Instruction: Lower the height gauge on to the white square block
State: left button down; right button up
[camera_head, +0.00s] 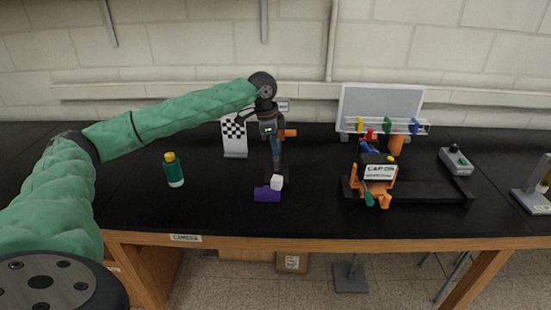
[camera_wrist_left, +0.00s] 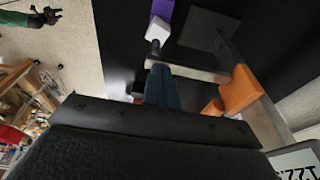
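The height gauge stands on the black bench, with a dark base (camera_wrist_left: 205,28), an orange carriage (camera_wrist_left: 240,90) and a display (camera_wrist_left: 295,158); its orange part (camera_head: 288,133) also shows in the head view. The white square block (camera_head: 277,182) sits beside a purple block (camera_head: 267,194). In the left wrist view, a small grey tip lies close to the white block (camera_wrist_left: 157,30); contact cannot be judged. My left gripper (camera_head: 276,164) points down at the gauge, its blue fingers (camera_wrist_left: 162,86) together, overlapping a grey bar. I cannot see a grip. My right gripper is not identifiable.
A green bottle (camera_head: 174,170) stands left, and a checkered board (camera_head: 235,136) behind the gripper. An orange and black fixture (camera_head: 374,185) and a rack before a grey panel (camera_head: 382,103) occupy the right, with a grey box (camera_head: 456,161). The front-left bench is clear.

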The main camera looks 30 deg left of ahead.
pick_arm(q)
jog(key=shift+a+x, duration=0.15)
jog(key=shift+x, duration=0.7)
jog(key=shift+a+x, duration=0.15)
jog(key=shift+x, duration=0.65)
pick_arm(e)
jog(key=shift+f, duration=0.1)
pick_arm(q)
jog(key=shift+s+f, duration=0.1)
jog(key=shift+s, duration=0.05)
